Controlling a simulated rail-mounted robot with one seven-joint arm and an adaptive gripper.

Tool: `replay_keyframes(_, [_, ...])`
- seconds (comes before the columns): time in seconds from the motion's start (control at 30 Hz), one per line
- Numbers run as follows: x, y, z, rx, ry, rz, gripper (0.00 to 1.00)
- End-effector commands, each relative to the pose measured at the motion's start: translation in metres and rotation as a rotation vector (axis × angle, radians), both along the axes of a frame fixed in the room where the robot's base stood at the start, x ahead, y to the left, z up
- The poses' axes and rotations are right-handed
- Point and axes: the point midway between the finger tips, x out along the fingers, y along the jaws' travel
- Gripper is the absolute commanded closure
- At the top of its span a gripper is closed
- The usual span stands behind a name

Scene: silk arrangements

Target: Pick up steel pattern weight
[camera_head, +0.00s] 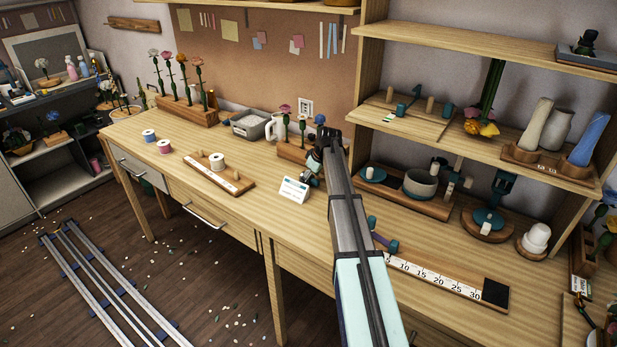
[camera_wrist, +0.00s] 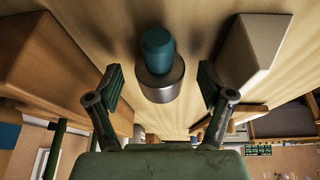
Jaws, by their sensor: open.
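The steel pattern weight (camera_wrist: 163,88) shows in the wrist view as a short grey metal cylinder with a teal knob on top. It stands on the wooden table top. My gripper (camera_wrist: 160,76) is open, with one dark green finger on each side of the weight. A gap shows between the weight and each finger, so neither appears to touch it. I cannot tell how deep the weight sits between the fingers. In the head view my gripper (camera_head: 316,168) is low over the workbench (camera_head: 262,212), and my arm hides the weight.
A wooden flower holder (camera_head: 291,150) stands just left of my gripper, and a white card (camera_head: 294,189) stands in front. A ruler board (camera_head: 440,279) lies to the right. In the wrist view, a wooden block (camera_wrist: 48,62) and a pale block (camera_wrist: 250,48) flank the fingers.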

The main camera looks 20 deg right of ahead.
Motion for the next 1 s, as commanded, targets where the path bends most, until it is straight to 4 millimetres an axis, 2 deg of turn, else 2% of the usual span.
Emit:
replay_keyframes(0.1, [0.0033, 0.0012, -0.0073, 0.0, 0.0, 0.0, 0.2])
replay_keyframes(0.3, [0.0032, 0.0013, -0.0088, 0.0, -0.001, 0.0, 0.2])
replay_keyframes(0.37, [0.0031, 0.0013, -0.0087, 0.0, -0.001, 0.0, 0.38])
replay_keyframes(0.4, [0.0031, 0.0014, -0.0087, 0.0, -0.001, 0.0, 0.52])
replay_keyframes(0.53, [0.003, 0.0014, -0.0086, 0.0, -0.001, 0.0, 0.98])
replay_keyframes(0.57, [0.003, 0.0014, -0.0086, 0.0, -0.001, 0.0, 1.0])
replay_keyframes(0.87, [0.0035, 0.0015, -0.0065, 0.0, -0.002, 0.0, 1.0])
replay_keyframes(1.0, [0.0039, 0.0014, 0.0005, -0.001, -0.004, 0.0, 1.0])
